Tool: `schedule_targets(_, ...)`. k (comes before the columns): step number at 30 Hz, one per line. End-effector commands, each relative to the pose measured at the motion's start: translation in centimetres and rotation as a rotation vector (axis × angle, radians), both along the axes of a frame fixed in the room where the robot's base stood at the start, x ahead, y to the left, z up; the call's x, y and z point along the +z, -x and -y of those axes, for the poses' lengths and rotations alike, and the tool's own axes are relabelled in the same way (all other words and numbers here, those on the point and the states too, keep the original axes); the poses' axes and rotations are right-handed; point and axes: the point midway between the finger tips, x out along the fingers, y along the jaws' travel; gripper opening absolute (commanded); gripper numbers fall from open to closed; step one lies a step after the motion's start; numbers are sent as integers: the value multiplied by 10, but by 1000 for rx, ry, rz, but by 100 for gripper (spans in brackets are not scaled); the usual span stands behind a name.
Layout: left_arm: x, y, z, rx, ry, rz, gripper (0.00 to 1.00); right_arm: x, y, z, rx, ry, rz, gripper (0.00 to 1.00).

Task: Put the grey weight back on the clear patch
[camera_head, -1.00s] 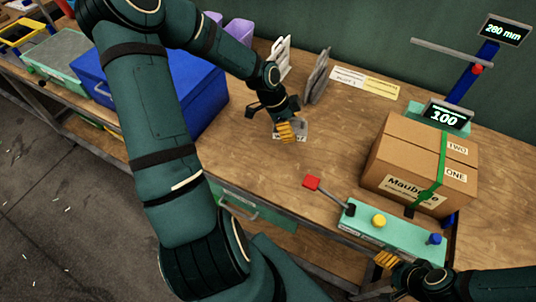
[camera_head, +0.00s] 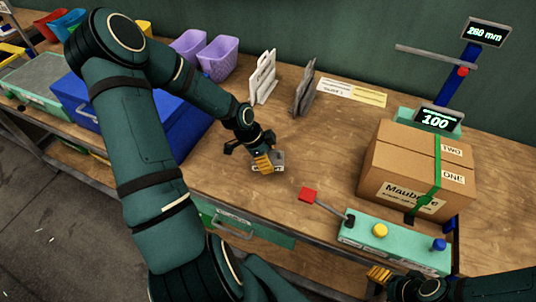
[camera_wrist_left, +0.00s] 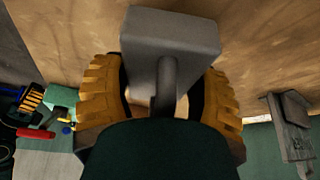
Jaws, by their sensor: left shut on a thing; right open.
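My left gripper (camera_head: 262,163) is shut on the grey weight (camera_head: 278,157). It is over the wooden table, left of centre and near the front edge. In the left wrist view the grey weight (camera_wrist_left: 172,40) is a thick block with a round handle post between the two yellow fingers. I cannot tell whether the weight touches the wood. A pale label shows at the weight's front in the head view. No marked patch stands out; bare wood surrounds the weight. My right gripper (camera_head: 379,277) is open at the lower right, in front of the press base.
The press base (camera_head: 390,240) has a red-ended lever (camera_head: 308,195) and knobs. A taped cardboard box (camera_head: 415,170) stands behind it. Grey plates (camera_head: 304,90) and white plates (camera_head: 262,78) stand behind my left gripper. A blue box (camera_head: 180,125) is to the left. Wood between the weight and cardboard box is free.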

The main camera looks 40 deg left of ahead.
Motion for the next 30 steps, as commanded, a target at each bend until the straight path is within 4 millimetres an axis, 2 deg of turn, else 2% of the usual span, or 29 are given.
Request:
schedule_targets(9,-32,-1,1,-1,0,2,19,-10,3,-1,6,-2,-6,63)
schedule_targets(21,-35,-1,0,-1,-1,3,19,-11,3,-1,6,-2,-8,63)
schedule_targets(22,-36,0,0,0,1,-1,72,-11,3,-1,6,-2,-8,63)
schedule_targets(24,-35,0,0,0,0,-1,96,-10,3,-1,6,-2,-8,63)
schedule_targets(30,-35,0,0,1,0,-2,96,-10,3,-1,6,-2,-8,63)
